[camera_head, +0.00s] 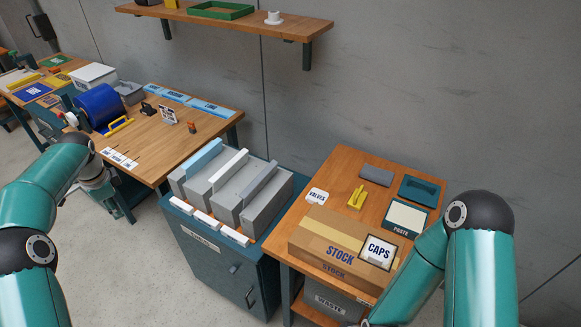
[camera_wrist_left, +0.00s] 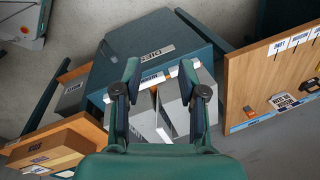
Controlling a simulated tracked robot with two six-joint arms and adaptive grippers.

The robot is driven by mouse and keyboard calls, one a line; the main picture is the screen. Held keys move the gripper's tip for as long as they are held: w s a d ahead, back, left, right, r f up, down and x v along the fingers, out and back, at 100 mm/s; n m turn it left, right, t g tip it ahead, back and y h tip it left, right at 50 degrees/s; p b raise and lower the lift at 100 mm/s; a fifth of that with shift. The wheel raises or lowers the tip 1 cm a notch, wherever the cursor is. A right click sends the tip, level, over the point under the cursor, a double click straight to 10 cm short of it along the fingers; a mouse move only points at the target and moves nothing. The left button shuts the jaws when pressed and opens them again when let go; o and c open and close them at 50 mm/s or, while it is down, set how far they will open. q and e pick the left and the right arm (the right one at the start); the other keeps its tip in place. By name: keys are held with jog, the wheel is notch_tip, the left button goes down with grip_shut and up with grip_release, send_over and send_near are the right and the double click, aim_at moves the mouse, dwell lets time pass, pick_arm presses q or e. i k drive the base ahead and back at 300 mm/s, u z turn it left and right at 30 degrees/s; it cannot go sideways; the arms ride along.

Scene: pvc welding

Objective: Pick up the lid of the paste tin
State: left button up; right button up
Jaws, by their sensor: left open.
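I cannot make out a paste tin or its lid for certain. A small orange and dark item (camera_head: 191,127) stands on the left workbench and is too small to identify; a similar one shows in the left wrist view (camera_wrist_left: 250,112). A pale square pad marked PASTE (camera_head: 405,217) lies on the right table, with nothing seen on its visible part. My left gripper (camera_head: 108,203) hangs beside the front edge of the left workbench. In the left wrist view its fingers (camera_wrist_left: 160,75) are apart and empty, above the grey blocks. My right gripper is out of view.
The left workbench (camera_head: 165,150) carries a blue drum (camera_head: 100,107) and a yellow-handled tool (camera_head: 119,125). A cabinet (camera_head: 215,262) with grey blocks (camera_head: 235,185) stands between the tables. A STOCK box (camera_head: 335,245) sits on the right table (camera_head: 340,180). A shelf (camera_head: 240,22) hangs above.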

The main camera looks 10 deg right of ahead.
aim_at(426, 194)
jog(key=z, duration=1.75)
jog(key=i, duration=0.1)
jog(key=u, duration=3.05)
jog(key=i, duration=0.5)
jog(key=z, duration=3.6)
jog(key=k, duration=0.55)
jog(key=z, duration=0.4)
jog(key=i, duration=1)
jog(key=u, duration=0.45)
